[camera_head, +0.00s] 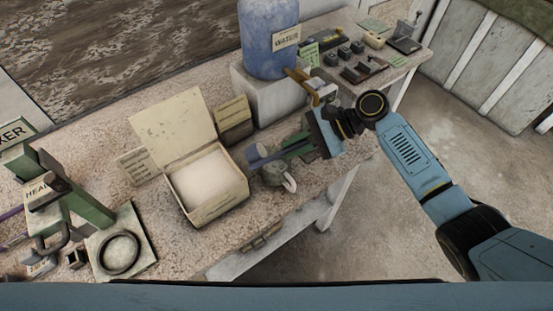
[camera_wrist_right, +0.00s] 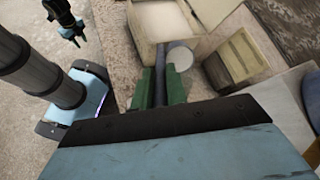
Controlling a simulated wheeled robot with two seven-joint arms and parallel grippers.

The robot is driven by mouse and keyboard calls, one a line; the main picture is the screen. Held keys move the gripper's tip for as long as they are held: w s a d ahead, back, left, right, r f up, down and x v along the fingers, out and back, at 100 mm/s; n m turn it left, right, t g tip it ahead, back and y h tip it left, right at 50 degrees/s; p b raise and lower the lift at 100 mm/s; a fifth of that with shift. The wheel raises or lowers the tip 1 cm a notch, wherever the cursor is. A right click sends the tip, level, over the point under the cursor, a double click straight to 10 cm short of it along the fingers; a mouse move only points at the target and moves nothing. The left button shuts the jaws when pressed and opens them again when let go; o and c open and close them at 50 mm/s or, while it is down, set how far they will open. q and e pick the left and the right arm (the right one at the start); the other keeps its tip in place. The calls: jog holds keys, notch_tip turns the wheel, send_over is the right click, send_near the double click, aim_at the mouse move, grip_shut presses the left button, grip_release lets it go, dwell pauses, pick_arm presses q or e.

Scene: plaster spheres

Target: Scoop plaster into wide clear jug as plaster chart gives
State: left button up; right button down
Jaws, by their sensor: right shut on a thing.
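My right gripper (camera_head: 295,148), with green fingers, is shut on a blue-grey scoop (camera_head: 262,156) just right of the plaster box. In the right wrist view the scoop's dark handle (camera_wrist_right: 160,72) lies between the green fingers. A pale round face (camera_wrist_right: 180,57) shows at its far end; whether it holds plaster is unclear. A greyish see-through jug (camera_head: 272,175) with a ring-like handle stands below the scoop, partly hidden. The open box (camera_head: 225,203) holds white plaster (camera_head: 207,181). Cards (camera_head: 133,166) stand by it; their writing is unreadable. A dark blue-black part, perhaps my left gripper (camera_wrist_right: 72,30), shows in the wrist view.
A blue water container (camera_head: 268,42) stands on a pale block (camera_head: 262,97) behind. Green stands and a ring on a plate (camera_head: 120,253) fill the left. Small tools (camera_head: 362,70) lie at the back right.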

jog(key=shift+d+y, duration=0.1)
jog(key=shift+y, duration=0.2)
jog(key=shift+f, duration=0.1)
jog(key=shift+d+f+y+b, duration=0.2)
jog(key=shift+f+y+b, duration=0.1)
jog(key=shift+b, duration=0.3)
jog(key=shift+w+d+f+y+b, duration=0.1)
jog(key=shift+d+f+y+b, duration=0.15)
jog(key=shift+d+y+b, duration=0.35)
jog(key=shift+a, duration=0.2)
